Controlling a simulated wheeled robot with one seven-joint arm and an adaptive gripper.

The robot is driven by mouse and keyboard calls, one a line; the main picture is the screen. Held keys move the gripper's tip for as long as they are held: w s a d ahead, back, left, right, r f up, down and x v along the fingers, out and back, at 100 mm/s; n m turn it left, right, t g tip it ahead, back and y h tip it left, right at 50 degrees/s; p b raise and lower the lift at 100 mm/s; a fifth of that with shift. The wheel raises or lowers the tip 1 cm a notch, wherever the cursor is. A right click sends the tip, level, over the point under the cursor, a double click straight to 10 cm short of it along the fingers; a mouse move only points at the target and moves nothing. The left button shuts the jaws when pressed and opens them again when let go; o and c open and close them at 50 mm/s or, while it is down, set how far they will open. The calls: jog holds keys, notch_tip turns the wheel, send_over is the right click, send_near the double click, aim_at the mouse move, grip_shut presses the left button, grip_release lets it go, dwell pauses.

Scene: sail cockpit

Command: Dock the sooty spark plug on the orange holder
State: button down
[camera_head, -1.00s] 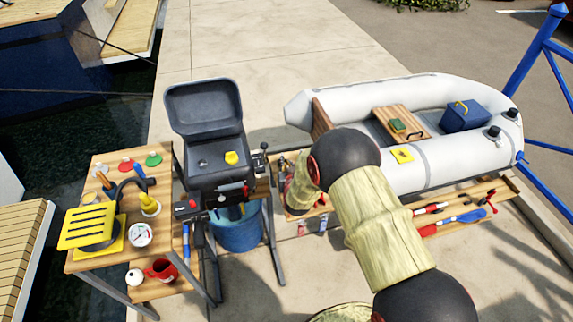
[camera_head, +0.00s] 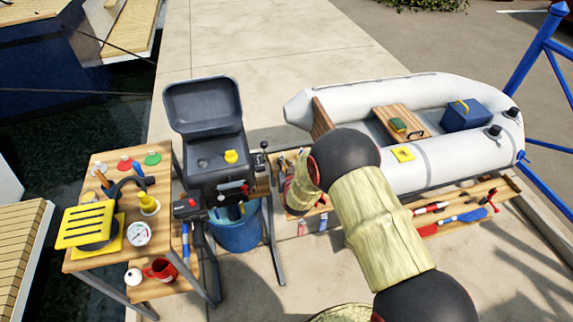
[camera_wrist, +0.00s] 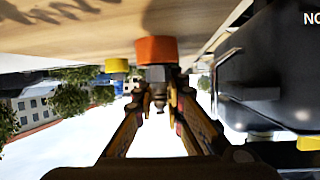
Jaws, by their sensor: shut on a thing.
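In the wrist view the orange holder (camera_wrist: 156,50) projects from a wooden board (camera_wrist: 75,35) at the top of the picture. The spark plug (camera_wrist: 158,90), grey and dark, lies in line with it and meets its near end in the picture. I cannot tell whether it is seated or only in front. My gripper (camera_wrist: 161,93) is shut on the spark plug, with a finger on each side. In the head view my arm hides the gripper, the plug and the orange holder.
A yellow holder (camera_wrist: 117,66) is left of the orange one. A dark bulky part (camera_wrist: 262,75) stands close on the right. In the head view the outboard motor (camera_head: 213,150) and the white inflatable boat (camera_head: 450,95) flank my arm.

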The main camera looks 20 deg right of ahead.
jog(key=c, duration=2.1)
grip_release()
jog(key=shift+s, duration=0.1)
jog(key=shift+p+v, duration=2.3)
jog(key=shift+v, duration=3.1)
